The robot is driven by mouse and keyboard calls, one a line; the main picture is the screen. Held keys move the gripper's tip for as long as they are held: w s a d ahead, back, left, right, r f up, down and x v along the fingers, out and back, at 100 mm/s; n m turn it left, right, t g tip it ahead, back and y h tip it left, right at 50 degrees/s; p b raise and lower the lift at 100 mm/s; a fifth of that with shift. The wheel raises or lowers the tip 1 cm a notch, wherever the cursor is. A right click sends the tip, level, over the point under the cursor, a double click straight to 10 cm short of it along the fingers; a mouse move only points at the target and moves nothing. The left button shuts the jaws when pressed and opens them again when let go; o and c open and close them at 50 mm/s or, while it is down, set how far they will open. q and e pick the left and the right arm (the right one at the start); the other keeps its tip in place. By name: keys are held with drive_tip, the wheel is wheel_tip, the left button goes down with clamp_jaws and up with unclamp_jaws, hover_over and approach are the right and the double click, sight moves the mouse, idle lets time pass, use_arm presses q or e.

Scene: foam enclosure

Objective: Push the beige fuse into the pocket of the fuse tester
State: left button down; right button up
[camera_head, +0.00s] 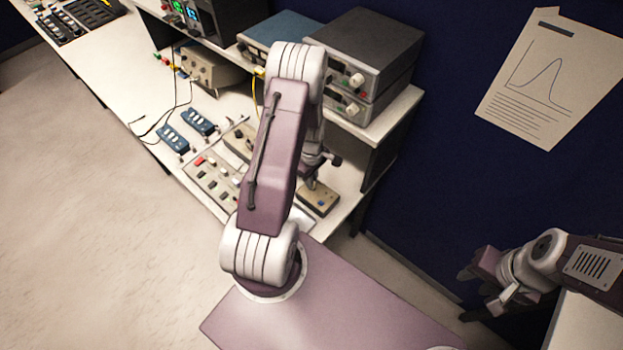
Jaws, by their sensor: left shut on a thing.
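The fuse tester appears to be the small tan box with a dark base (326,199) near the bench's right front edge. My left gripper (311,184) is right over this box, pointing down, its fingertips at or close to its top. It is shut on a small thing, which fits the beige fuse. The fuse is too small and too covered to make out, and whether it is inside the pocket cannot be told. My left arm hides part of the bench around the box. My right gripper (490,283) is far off at the right, open and empty, away from the bench.
A panel with several small parts (209,181) lies left of my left arm. Blue fuse blocks (173,139) lie behind it. Stacked grey instruments (376,62) stand on the shelf behind my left gripper. A dark blue wall (440,170) carries a paper chart (549,80).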

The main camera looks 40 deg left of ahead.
use_arm(q)
drive_tip(key=shift+f+b, duration=0.8)
drive_tip(key=shift+f, duration=0.3)
drive_tip(key=c, duration=1.4)
unclamp_jaws()
drive_tip(key=shift+r, duration=0.1)
wheel_tip(320, 180, up, 9)
drive_tip(key=shift+f+b, duration=0.1)
drive_tip(key=shift+b, duration=0.85)
drive_tip(key=shift+s, duration=0.1)
